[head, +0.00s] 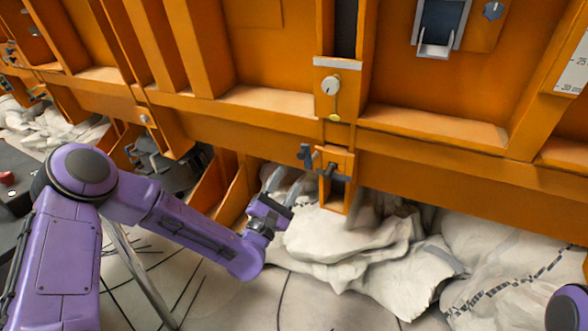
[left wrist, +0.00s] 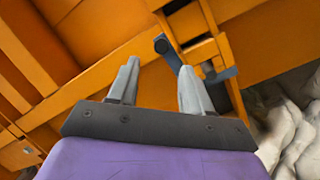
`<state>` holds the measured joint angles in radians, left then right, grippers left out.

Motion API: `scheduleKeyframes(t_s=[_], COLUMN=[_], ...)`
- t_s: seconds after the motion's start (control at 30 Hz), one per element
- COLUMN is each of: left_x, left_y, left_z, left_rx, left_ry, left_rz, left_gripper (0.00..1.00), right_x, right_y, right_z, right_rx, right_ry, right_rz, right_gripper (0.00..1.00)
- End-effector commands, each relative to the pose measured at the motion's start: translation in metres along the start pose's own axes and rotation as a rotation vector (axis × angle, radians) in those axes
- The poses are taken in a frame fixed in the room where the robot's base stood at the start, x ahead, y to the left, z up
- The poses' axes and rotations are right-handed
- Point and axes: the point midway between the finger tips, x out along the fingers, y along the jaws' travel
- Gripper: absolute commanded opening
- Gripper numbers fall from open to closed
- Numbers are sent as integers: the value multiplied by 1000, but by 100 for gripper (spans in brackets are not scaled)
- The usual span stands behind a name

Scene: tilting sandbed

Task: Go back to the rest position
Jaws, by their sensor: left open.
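My left gripper (head: 283,188) reaches in from the left and points up towards the lower edge of the orange frame (head: 430,148). Its two grey fingers are apart with nothing between them. A dark lever or latch (head: 306,155) on an orange bracket (head: 337,178) is just right of the fingertips. In the left wrist view my left gripper (left wrist: 158,80) also shows open, with the dark lever (left wrist: 168,52) beyond the fingers. I cannot tell whether a finger touches it. Only a purple piece of my right arm shows at the lower right of the head view; its gripper is out of view.
Pale crumpled cloth-like bags or sheets (head: 350,245) lie below the frame. A round knob (head: 331,86) with a yellow tag sits above the bracket. A grey metal pole (head: 138,270) slants behind my left arm. A dark box with a red button (head: 7,178) is at far left.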

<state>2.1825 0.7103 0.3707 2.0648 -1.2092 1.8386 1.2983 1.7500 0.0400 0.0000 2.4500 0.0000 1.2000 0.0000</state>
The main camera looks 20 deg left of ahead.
Motion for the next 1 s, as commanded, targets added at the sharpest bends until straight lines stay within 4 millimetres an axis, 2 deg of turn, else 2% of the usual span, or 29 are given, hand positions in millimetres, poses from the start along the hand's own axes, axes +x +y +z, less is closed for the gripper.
scheduleKeyframes(t_s=[0.1,0.23,0.77,0.83,0.9,0.97,1.0], left_x=[-24,-36,-37,-38,-44,-66,-88], left_y=[-1,0,0,-4,-15,-41,-62], left_z=[-1,-1,0,-2,-17,-41,-58], left_rx=[-1,-1,24,127,323,555,692], left_ry=[2,2,0,7,83,183,231], left_rz=[0,0,-1,-23,-90,-248,-378], left_gripper=[49,49,49,49,49,49,49], right_x=[4,5,4,4,5,5,5], right_y=[0,0,0,0,0,0,0], right_z=[2,2,2,2,2,2,2], right_rx=[0,0,0,0,0,0,0], right_ry=[0,0,0,0,0,0,0], right_rz=[0,0,0,0,0,0,0], right_gripper=[43,43,43,43,43,43,43])
